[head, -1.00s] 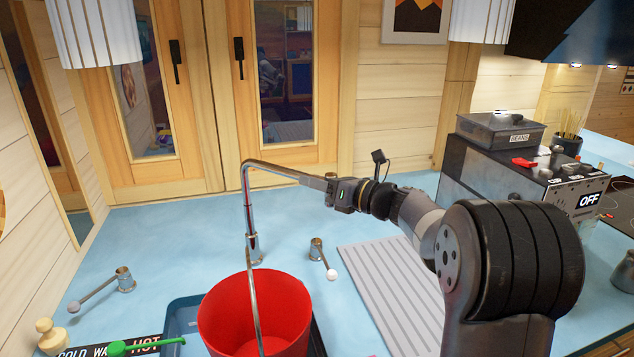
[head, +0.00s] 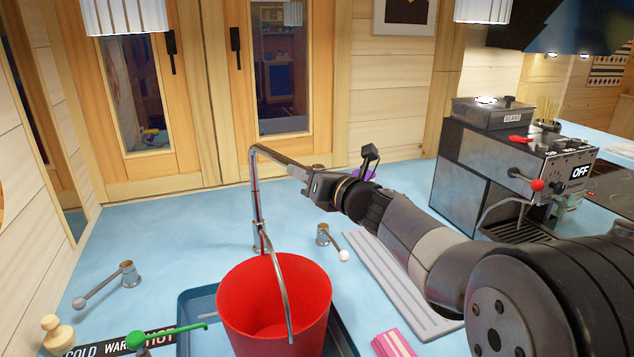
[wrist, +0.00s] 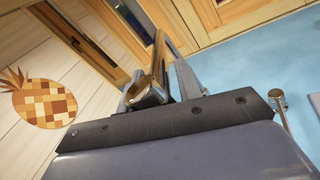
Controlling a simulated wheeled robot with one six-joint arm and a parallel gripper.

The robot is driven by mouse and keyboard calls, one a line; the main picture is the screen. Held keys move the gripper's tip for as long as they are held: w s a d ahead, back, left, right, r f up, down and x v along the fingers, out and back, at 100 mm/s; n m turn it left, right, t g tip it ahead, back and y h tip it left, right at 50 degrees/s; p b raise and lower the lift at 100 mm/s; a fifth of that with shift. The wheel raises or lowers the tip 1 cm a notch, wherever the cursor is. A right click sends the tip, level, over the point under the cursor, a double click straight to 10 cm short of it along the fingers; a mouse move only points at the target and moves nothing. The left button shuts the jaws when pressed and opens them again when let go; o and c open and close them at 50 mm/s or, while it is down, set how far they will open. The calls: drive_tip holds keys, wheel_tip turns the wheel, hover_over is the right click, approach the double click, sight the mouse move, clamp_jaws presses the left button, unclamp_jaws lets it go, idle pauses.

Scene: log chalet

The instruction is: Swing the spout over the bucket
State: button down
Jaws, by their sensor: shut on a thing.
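The chrome spout (head: 256,195) rises from the counter behind the bucket and bends over at its top toward the right. My gripper (head: 308,183) is shut on the spout's outer end, which is mostly hidden in the head view. In the wrist view the shiny spout end (wrist: 148,92) shows between the fingers. The red bucket (head: 265,315) stands upright in front of the spout's base, with its thin metal handle (head: 281,285) raised. The gripped end appears behind and to the right of the bucket's rim, at a greater height.
The bucket stands in a dark blue tray (head: 190,318). Tap levers stand at left (head: 128,273) and right (head: 323,235) of the spout. A grey ribbed mat (head: 395,285) lies beneath my arm. A coffee machine (head: 490,170) stands farther right.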

drive_tip(key=s+a+m+t+h+b, duration=0.4)
drive_tip(key=a+h+b, duration=0.5)
drive_tip(key=b, duration=0.7)
drive_tip(key=shift+s+a+m+h, duration=0.4)
drive_tip(key=shift+s+a+m, duration=0.05)
drive_tip(key=shift+a+m, duration=1.05)
drive_tip(key=shift+a, duration=0.1)
drive_tip(key=c, duration=1.3)
unclamp_jaws()
drive_tip(key=shift+s, duration=0.15)
